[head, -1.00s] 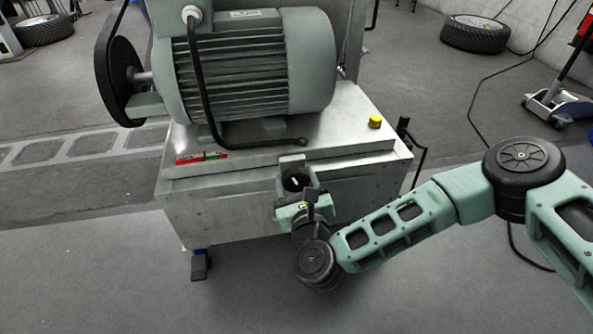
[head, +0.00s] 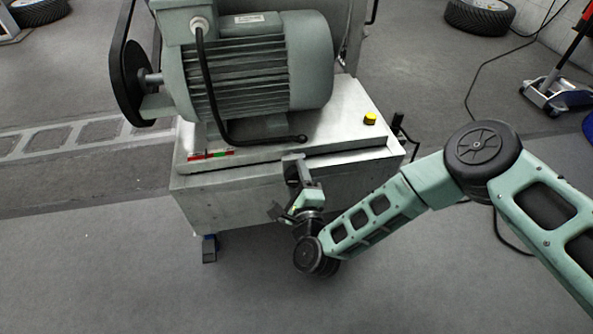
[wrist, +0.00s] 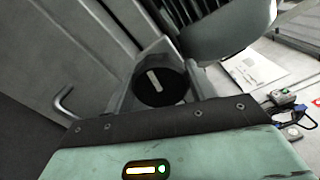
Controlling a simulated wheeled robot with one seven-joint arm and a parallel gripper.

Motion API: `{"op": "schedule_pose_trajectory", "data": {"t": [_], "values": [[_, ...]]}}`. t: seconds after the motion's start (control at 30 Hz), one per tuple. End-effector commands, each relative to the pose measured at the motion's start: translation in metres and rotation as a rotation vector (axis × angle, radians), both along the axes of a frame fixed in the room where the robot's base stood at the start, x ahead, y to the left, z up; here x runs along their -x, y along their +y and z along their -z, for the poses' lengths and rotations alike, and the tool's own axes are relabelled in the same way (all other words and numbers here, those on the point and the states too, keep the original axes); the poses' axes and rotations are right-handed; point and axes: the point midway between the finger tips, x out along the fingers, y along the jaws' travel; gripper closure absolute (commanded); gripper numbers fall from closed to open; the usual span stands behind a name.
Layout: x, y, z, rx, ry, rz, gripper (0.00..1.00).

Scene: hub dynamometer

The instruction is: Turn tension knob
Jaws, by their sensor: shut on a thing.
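The tension knob (wrist: 160,86) is a round black knob with a white pointer line, seen close up in the wrist view. It sits between the grey fingers of my gripper (head: 295,174), which is shut on it. In the head view my gripper reaches the front face of the grey metal cabinet (head: 228,200) and appears rolled over to one side. There the knob is hidden behind the gripper.
A large green finned motor (head: 262,70) with a black cable stands on the cabinet, and a black belt wheel (head: 128,70) is at its left. A yellow button (head: 370,118) is on the right of the top. The floor in front is clear.

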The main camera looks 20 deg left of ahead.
Motion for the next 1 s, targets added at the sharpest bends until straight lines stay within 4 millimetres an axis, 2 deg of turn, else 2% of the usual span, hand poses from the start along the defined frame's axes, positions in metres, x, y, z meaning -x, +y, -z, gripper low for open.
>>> {"op": "schedule_pose_trajectory", "data": {"t": [0.03, 1.0], "values": [[0.0009, 0.0007, -0.0041, 0.037, -0.024, -0.002, 0.68], [0.0013, 0.0009, 0.0000, 0.821, -0.505, -0.003, 0.68]]}}
